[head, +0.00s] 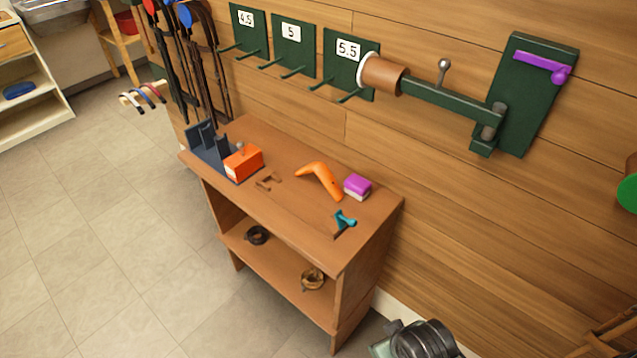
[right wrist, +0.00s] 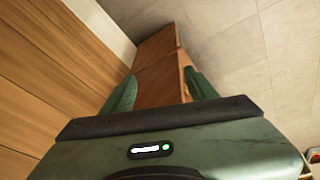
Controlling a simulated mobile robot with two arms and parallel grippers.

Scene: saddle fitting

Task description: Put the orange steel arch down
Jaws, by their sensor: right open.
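The orange steel arch (head: 322,172) lies on the wooden bench top (head: 283,206), left of a purple and white block. No gripper touches it in the head view. My right gripper (right wrist: 160,84) shows in the right wrist view with its two green fingers apart and nothing between them. Beyond the fingers is a brown wooden surface (right wrist: 157,50); the arch is not visible there. My left gripper is in neither view.
On the bench stand a dark rack (head: 209,148), an orange block (head: 243,162), a purple block (head: 357,185) and a teal tool (head: 345,219). A wall bracket with a brown cylinder (head: 383,75) projects above. Open floor lies left.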

